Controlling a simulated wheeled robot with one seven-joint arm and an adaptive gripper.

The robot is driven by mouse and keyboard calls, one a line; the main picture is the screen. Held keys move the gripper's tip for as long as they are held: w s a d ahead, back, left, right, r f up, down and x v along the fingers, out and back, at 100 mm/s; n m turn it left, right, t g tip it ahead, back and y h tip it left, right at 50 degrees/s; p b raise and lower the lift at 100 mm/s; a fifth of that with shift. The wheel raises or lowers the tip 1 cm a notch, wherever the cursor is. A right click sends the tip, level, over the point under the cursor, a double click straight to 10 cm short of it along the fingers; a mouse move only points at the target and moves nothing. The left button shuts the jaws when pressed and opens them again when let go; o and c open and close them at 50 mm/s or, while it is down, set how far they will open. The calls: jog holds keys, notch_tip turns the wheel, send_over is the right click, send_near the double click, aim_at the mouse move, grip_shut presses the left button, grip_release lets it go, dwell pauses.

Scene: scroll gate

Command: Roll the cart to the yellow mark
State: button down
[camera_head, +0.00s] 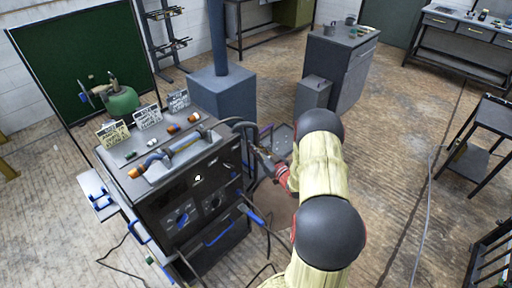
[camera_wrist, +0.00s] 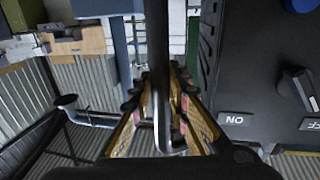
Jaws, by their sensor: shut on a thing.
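The cart (camera_head: 200,195) is a dark welding machine with knobs on its front, standing left of my arm in the head view. A dark curved handle bar (camera_head: 243,126) reaches from its top right side towards my gripper (camera_head: 265,161). In the wrist view my gripper (camera_wrist: 162,92) has its yellow-and-dark fingers closed around the handle bar (camera_wrist: 158,35), which runs upright between them. The cart's dark panel with a blue knob and "ON" lettering (camera_wrist: 238,120) is close on the right. I cannot make out a yellow mark on the floor.
A blue-grey post on a block (camera_head: 222,95) stands close behind the cart. A grey cabinet (camera_head: 340,65) is farther back. A green board (camera_head: 85,60) stands at left. Cables lie on the floor near the cart. Open floor (camera_head: 400,130) lies to the right.

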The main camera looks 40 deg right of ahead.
dwell(0.6)
jog(key=w, duration=0.1)
jog(key=w+b, duration=0.1)
jog(key=w, duration=0.1)
jog(key=shift+w+a+f, duration=0.1)
jog(key=shift+w+a, duration=0.05)
jog(key=shift+w, duration=0.1)
jog(key=c, duration=2.1)
grip_release()
jog(key=shift+s, duration=0.2)
jog(key=shift+c, duration=0.2)
jog(key=shift+o, duration=0.7)
jog(key=shift+s+r, duration=0.2)
jog(key=shift+r, duration=0.05)
jog(key=shift+o, duration=1.4)
jog(key=shift+f, duration=0.1)
